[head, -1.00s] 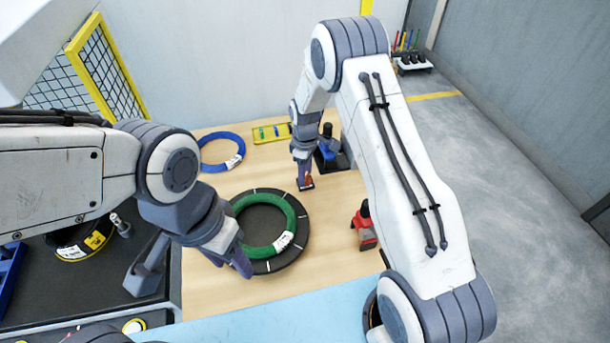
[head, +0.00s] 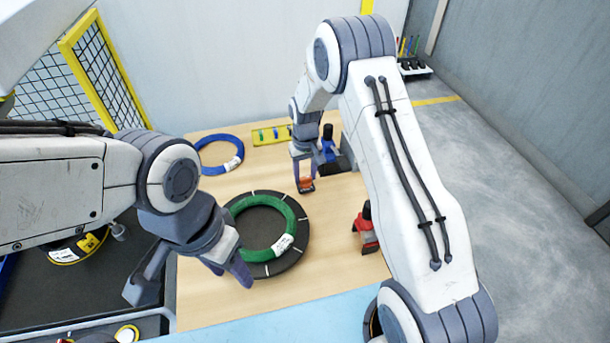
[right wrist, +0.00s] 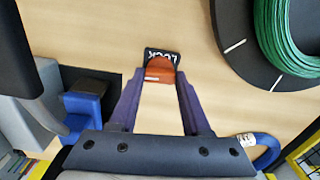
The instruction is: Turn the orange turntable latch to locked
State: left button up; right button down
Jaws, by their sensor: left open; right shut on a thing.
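The orange turntable latch (head: 306,183) is on the wooden table, right of the round black turntable (head: 299,243). In the right wrist view the orange latch (right wrist: 159,70) lies between my right fingertips, against a black plate marked LOCK (right wrist: 162,53). My right gripper (head: 304,178) is shut on the latch; it also shows in the right wrist view (right wrist: 158,80). A green coil (head: 240,229) lies on the turntable. My left gripper (head: 232,270) is open and empty over the turntable's front left edge. Whether the latch is fully turned I cannot tell.
A blue coil (head: 208,169) and a yellow tray (head: 258,138) lie at the back of the table. A blue and black device (head: 328,146) stands close behind my right gripper. A red device (head: 364,232) stands at the right. Bare wood lies between turntable and red device.

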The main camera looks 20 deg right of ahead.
aim_at(305, 178)
jog(key=shift+w+r+m, duration=0.1)
jog(key=shift+m, duration=0.5)
jog(key=shift+c, duration=1.8)
grip_release()
notch_tip(305, 178, up, 10)
jog(key=b, duration=0.2)
jog(key=shift+r, duration=0.2)
jog(key=s+a+r+n, duration=0.2)
jog(key=s+a+r, duration=0.25)
jog(key=s, duration=0.35)
jog(key=s+a+r+n, duration=0.2)
jog(key=s+a+r, duration=0.1)
jog(key=s+a, duration=0.4)
jog(key=s+n+y, duration=0.1)
jog(key=s+n, duration=0.2)
jog(key=s, duration=1.5)
jog(key=shift+s+d+r+n, duration=0.2)
jog(key=shift+s+d+n, duration=0.1)
jog(key=shift+s+d, duration=0.1)
